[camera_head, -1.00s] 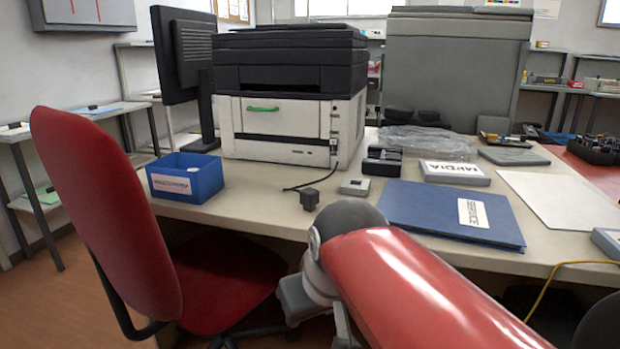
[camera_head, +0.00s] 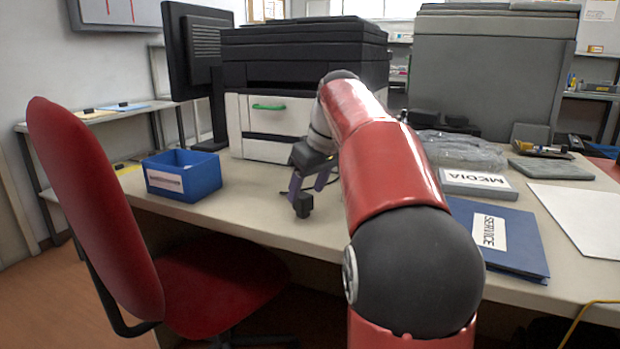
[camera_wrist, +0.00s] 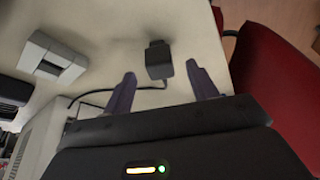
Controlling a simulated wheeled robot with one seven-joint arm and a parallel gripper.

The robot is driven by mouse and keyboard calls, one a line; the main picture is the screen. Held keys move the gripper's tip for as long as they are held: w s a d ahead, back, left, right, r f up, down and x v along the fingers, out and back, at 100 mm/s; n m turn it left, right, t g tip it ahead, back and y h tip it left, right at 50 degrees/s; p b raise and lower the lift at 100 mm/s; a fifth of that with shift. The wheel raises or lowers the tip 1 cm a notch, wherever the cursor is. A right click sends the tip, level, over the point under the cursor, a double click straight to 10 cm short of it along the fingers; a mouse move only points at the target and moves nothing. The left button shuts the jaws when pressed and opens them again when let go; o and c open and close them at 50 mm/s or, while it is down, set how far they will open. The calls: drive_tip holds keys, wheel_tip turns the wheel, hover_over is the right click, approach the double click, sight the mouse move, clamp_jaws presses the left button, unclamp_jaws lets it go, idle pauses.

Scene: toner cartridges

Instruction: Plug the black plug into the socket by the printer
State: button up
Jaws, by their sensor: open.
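The black plug (camera_head: 303,205) lies on the desk near its front edge. In the wrist view the plug (camera_wrist: 159,60) sits beyond and between the two fingertips, with its black cable running off to the left. My gripper (camera_head: 312,182) is open, with purple-grey fingers, just above and behind the plug in the head view. The fingers (camera_wrist: 160,77) are apart and do not visibly touch the plug. The grey-white socket block (camera_wrist: 53,58) lies on the desk to the left in the wrist view; my arm hides it in the head view. The white and black printer (camera_head: 275,115) stands behind.
A blue bin (camera_head: 183,176) stands on the desk left of my gripper. A blue SERVICE folder (camera_head: 515,245) and a MEDIA box (camera_head: 476,185) lie to the right. A red chair (camera_head: 95,200) stands at the front left, close to the desk edge.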

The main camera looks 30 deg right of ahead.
sight(304, 195)
drive_tip(key=shift+x, duration=2.2)
drive_tip(key=c, duration=1)
drive_tip(key=shift+o, duration=1.4)
drive_tip(key=c, duration=0.3)
drive_tip(key=shift+r, duration=0.1)
drive_tip(key=shift+r+p, duration=1.6)
drive_tip(key=shift+r, duration=0.2)
drive_tip(key=shift+r+p, duration=1.85)
drive_tip(key=shift+r, duration=0.1)
